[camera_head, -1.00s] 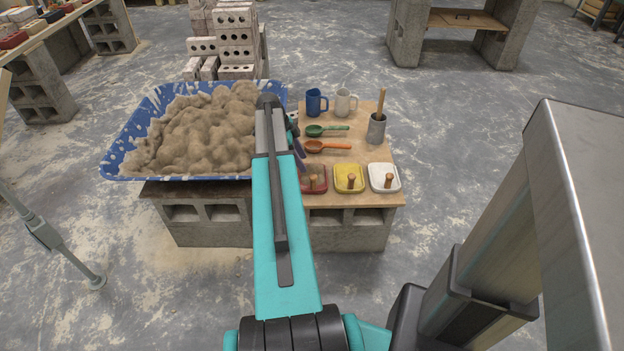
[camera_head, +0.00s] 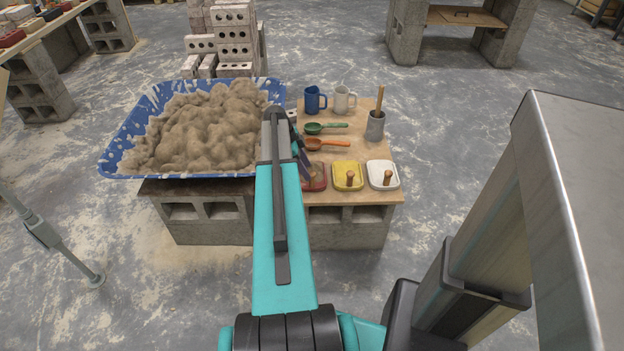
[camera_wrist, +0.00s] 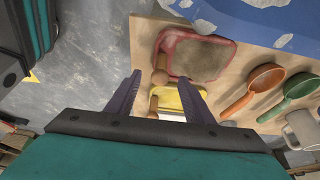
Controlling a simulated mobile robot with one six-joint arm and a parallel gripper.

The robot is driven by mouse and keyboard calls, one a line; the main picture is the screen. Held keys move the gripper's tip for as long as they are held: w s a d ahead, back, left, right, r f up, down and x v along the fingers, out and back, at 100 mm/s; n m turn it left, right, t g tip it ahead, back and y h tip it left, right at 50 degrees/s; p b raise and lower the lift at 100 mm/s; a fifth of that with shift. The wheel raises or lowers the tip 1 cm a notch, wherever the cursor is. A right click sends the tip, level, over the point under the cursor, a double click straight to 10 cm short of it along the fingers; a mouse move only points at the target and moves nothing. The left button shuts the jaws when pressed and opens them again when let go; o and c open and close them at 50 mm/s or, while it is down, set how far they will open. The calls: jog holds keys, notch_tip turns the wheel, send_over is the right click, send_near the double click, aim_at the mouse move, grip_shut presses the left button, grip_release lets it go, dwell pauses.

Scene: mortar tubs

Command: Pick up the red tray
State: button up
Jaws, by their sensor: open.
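The red tray (camera_head: 316,185) is at the front of the wooden board, left of the yellow tray (camera_head: 347,175) and partly hidden behind my gripper (camera_head: 305,164) in the head view. In the wrist view the red tray (camera_wrist: 184,34) shows a red rim around a grey-brown fill, with a wooden peg handle (camera_wrist: 160,76) at its near side. My gripper (camera_wrist: 160,79) is open and empty. Its purple fingers are spread apart, and the peg appears between the fingertips. I cannot tell how far above it they are. The yellow tray shows behind, between the fingers.
A blue tub (camera_head: 118,160) heaped with sand stands left of my arm. A white tray (camera_head: 383,176), green scoop (camera_head: 315,128), orange scoop (camera_head: 314,144), two mugs and a grey pot (camera_head: 375,126) with a stick share the board.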

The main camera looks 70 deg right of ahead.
aim_at(313, 180)
jog(key=shift+x, duration=1.15)
jog(key=shift+f, duration=0.1)
jog(key=shift+x, duration=2.5)
grip_shut()
